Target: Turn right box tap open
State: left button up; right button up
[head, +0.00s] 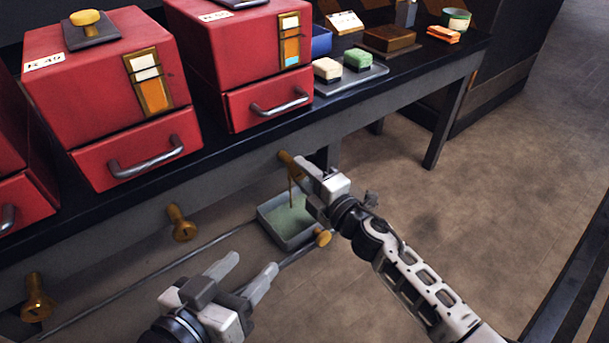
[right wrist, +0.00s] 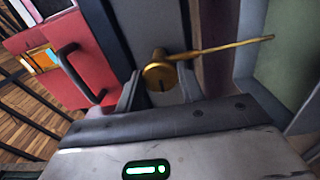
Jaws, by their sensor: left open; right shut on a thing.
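The right box tap (head: 287,160) is a brass fitting under the bench edge, below the right red box (head: 245,60). My right gripper (head: 301,172) is shut on it and partly hides it in the head view. In the right wrist view the tap's round brass end (right wrist: 160,74) sits between the two fingers. A thin gold-brown streak (right wrist: 222,47) runs from the tap; in the head view it drops toward the green-floored grey tray (head: 268,222) below. My left gripper (head: 248,270) is open and empty, left of the tray.
Two more brass taps (head: 182,222) (head: 38,297) project under the bench to the left. A thin rail (head: 150,277) runs low behind my left gripper. A round knob (head: 322,237) is near the tray. Soap-like blocks (head: 358,60) lie on the bench. Floor to the right is clear.

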pick_arm(q)
jog(key=shift+w+r, duration=0.15)
jog(key=shift+r, duration=0.1)
pick_arm(e)
jog(key=shift+n, duration=0.3)
jog(key=o, duration=1)
pick_arm(q)
jog(key=shift+f, duration=0.1)
jog(key=shift+a+f+g+y+p, duration=0.3)
jog(key=shift+f+y+p, duration=0.25)
jog(key=shift+p, duration=0.5)
pick_arm(e)
jog(key=v, duration=1.6)
